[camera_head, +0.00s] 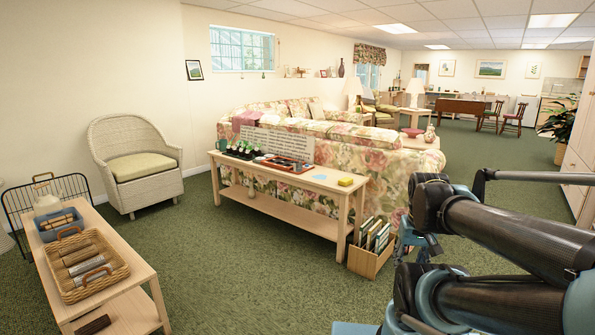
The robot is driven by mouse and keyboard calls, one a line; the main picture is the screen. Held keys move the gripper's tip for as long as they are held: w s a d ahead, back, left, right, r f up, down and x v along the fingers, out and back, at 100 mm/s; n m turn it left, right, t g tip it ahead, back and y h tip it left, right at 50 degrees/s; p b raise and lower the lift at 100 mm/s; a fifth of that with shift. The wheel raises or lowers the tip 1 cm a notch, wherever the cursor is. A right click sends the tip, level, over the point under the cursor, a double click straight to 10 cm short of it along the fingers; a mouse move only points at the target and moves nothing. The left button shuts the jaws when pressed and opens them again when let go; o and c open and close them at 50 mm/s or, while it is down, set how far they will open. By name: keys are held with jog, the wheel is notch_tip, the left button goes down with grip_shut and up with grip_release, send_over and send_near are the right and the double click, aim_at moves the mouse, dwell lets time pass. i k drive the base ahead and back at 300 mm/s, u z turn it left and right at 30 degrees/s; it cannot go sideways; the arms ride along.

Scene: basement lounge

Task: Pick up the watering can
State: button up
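I cannot pick out a watering can for certain. My dark arm reaches in from the right edge, well away from both. I cannot make out my gripper's fingertips or whether it holds anything.
The low table (140,281) holds a wicker basket (122,270) and a blue-grey bin (44,233). A wicker chair (134,162) stands behind it. The console table (325,183) bears bottles and trays. A wooden file box (369,262) stands on the floor. Green carpet (230,265) between the tables is clear.

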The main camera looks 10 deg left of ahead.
aim_at(222, 143)
jog(key=u, duration=0.6)
jog(key=i, duration=1.3)
jog(key=u, duration=1.05)
jog(key=i, duration=2.25)
jog(key=z, duration=0.4)
jog(key=i, duration=1.15)
jog(key=z, duration=0.7)
jog(key=i, duration=0.6)
jog(key=z, duration=0.25)
